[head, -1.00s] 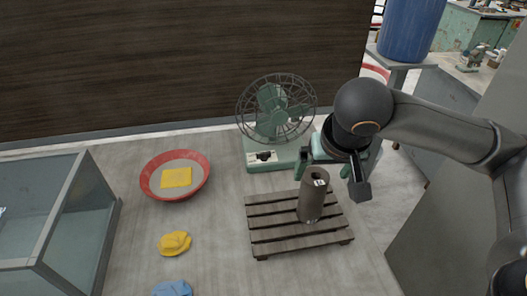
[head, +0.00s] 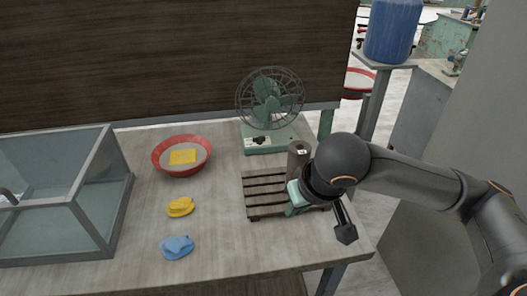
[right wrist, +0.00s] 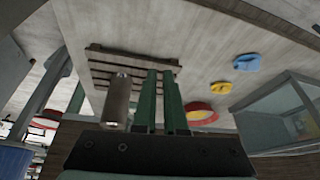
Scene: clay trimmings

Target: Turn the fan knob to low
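The green desk fan (head: 268,100) stands at the back of the table with its round wire guard facing forward. Its dark knob (head: 259,140) sits on a pale plate on the front of the green base. My right gripper (head: 297,194) is over the slatted board, in front and to the right of the fan, apart from the knob. The right wrist view shows its two green fingers (right wrist: 160,100) close together with nothing held between them. The wrist hides part of the board. My left gripper is in neither view.
A grey-brown cylinder (head: 298,155) stands on the wooden slatted board (head: 262,188), close beside my right gripper. A red bowl (head: 160,166) with a yellow sponge, yellow and blue cloths, and a glass case (head: 75,205) are to the left.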

